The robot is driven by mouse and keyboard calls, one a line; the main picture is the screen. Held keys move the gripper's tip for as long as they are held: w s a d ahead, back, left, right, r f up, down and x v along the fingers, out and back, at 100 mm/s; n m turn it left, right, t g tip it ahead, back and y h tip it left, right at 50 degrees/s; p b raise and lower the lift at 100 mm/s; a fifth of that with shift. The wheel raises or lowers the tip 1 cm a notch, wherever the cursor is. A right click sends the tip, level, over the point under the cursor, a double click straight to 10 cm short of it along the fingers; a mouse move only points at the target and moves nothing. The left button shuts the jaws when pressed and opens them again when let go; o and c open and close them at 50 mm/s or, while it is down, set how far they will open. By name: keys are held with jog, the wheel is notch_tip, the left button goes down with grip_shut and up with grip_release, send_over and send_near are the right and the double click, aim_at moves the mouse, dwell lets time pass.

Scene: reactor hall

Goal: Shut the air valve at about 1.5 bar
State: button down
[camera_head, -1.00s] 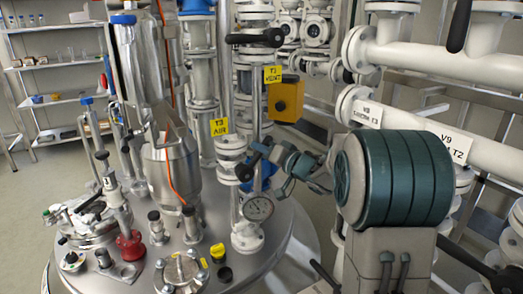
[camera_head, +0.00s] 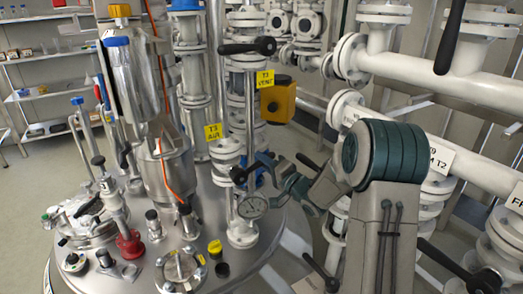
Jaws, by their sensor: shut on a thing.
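The yellow tag reading T3 AIR (camera_head: 213,132) hangs on the white pipe column above the reactor lid. Just below and right of it is the air valve with its black lever handle (camera_head: 239,175). My gripper (camera_head: 262,168) reaches in from the right and is shut on this handle; my wrist and fingers hide part of it.
A second valve with a black lever (camera_head: 248,45) and a yellow T3 VENT tag (camera_head: 265,78) stands above, beside a yellow box (camera_head: 280,101). A steel vessel (camera_head: 168,165) with an orange cable stands left. White pipes (camera_head: 440,70) crowd the right.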

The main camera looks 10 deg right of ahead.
jog(key=shift+d+f+m+t+p, duration=0.15)
jog(key=shift+f+m+t+p, duration=0.15)
jog(key=shift+f+m, duration=0.65)
jog(key=shift+d+f+m+t+p, duration=0.1)
jog(key=shift+f+m+t+p, duration=0.2)
jog(key=shift+f+m, duration=0.65)
jog(key=shift+r, duration=0.25)
jog(key=c, duration=1.3)
grip_release()
jog(key=shift+r, duration=0.1)
